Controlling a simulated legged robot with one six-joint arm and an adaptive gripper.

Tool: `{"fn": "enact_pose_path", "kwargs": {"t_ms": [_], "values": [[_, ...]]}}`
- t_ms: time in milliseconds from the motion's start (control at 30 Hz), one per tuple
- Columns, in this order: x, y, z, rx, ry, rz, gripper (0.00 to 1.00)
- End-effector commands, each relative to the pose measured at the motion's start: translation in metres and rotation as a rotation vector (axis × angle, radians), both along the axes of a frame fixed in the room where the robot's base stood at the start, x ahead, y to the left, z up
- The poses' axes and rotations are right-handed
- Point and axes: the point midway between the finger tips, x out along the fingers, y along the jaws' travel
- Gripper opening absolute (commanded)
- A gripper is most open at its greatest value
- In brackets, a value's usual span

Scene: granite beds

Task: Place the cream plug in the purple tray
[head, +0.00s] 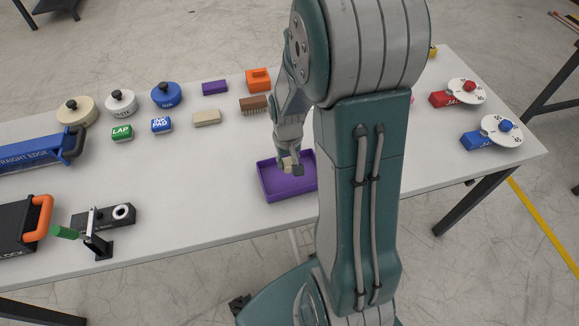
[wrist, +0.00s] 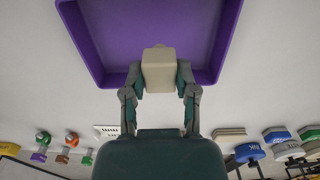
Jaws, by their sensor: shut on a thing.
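The cream plug (wrist: 159,68) is a small pale block between the two fingers of my gripper (head: 291,166), which is shut on it. In the head view the plug is mostly hidden by the fingers. The purple tray (head: 270,190) is a shallow rectangular tray near the front edge of the table. In the head view my gripper and the plug overlap the tray's inside. In the wrist view the tray (wrist: 205,75) lies behind the plug, with the plug across its near wall. I cannot tell whether the plug touches the tray. My arm hides the tray's right side.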

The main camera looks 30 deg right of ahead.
Motion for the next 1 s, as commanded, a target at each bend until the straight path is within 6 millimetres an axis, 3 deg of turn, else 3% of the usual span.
{"fn": "enact_pose_path", "kwargs": {"t_ms": [300, 600, 633, 700, 1000], "values": [[0.002, -0.008, -0.037, 0.005, 0.002, -0.002, 0.0], [0.002, -0.006, -0.038, 0.0, 0.0, -0.002, 0.0], [0.002, -0.006, -0.038, 0.0, 0.0, -0.002, 0.47], [0.002, -0.006, -0.038, 0.0, 0.0, -0.002, 0.72], [0.002, -0.007, -0.038, 0.002, 0.0, -0.002, 0.72]]}}
